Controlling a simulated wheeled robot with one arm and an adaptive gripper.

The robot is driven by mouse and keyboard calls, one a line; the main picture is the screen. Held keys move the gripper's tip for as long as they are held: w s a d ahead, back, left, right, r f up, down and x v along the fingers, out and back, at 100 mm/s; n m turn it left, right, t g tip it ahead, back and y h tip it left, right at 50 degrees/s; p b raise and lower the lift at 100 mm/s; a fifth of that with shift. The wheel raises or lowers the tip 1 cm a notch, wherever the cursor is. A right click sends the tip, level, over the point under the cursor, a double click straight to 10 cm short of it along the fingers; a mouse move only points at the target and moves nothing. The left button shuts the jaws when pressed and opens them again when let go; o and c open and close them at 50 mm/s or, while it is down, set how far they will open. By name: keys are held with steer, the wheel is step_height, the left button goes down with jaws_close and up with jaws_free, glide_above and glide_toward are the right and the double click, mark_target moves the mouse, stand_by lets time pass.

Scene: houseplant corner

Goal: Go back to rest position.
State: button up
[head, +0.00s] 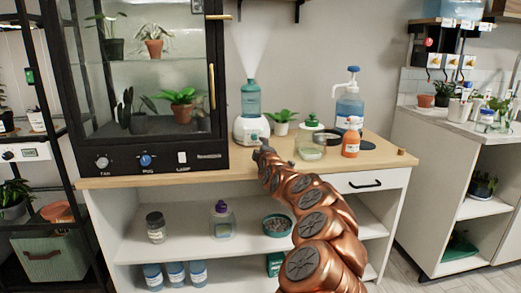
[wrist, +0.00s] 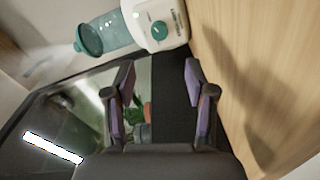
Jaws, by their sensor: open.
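My gripper (head: 262,150) is at the end of my copper-coloured arm, which reaches up from the bottom right to the wooden worktop. In the head view it is small and dark, just in front of the humidifier's white base. In the wrist view my gripper (wrist: 160,80) has its two purple-padded fingers spread apart, with nothing between them. The humidifier (head: 250,127) has a teal tank and gives off mist. It also shows tilted in the wrist view (wrist: 157,27), beyond the fingertips and apart from them.
A glass plant cabinet (head: 150,157) stands left of my gripper. To the right on the worktop (head: 225,171) are a small potted plant (head: 281,122), a glass jar (head: 311,149), an orange bottle (head: 351,144) and a blue pump bottle (head: 349,110). Shelves below hold jars.

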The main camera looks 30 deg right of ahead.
steer(key=s+a+r+g+y+p, duration=0.25)
steer(key=s+a+r+p, duration=0.3)
steer(key=a, duration=0.55)
steer(key=s+a+r+g+y+p, duration=0.1)
steer(key=s+a+r+y+p, duration=0.4)
steer(key=a, duration=0.5)
steer(key=s+a+r+g+y+p, duration=0.2)
steer(key=s+a+r+p, duration=0.4)
steer(key=a, duration=0.5)
steer(key=s+a+m+g+p, duration=0.1)
steer(key=s+a+g+p, duration=0.2)
steer(key=s, duration=0.6)
steer(key=s+a+m+g+p, duration=0.1)
steer(key=s+a+g+p, duration=0.15)
steer(key=s, duration=0.55)
steer(key=s+d+m+g+h+p, duration=0.1)
steer(key=s+m+g+p, duration=0.2)
steer(key=s, duration=1.1)
steer(key=s+d+r+m+g+h+p, duration=0.1)
steer(key=s+m+g+p, duration=0.3)
steer(key=s, duration=0.9)
steer(key=shift+s+d+m+h+p, duration=0.35)
steer(key=shift+d+m+h+p, duration=0.3)
steer(key=shift+p, duration=0.35)
steer(key=shift+a, duration=0.1)
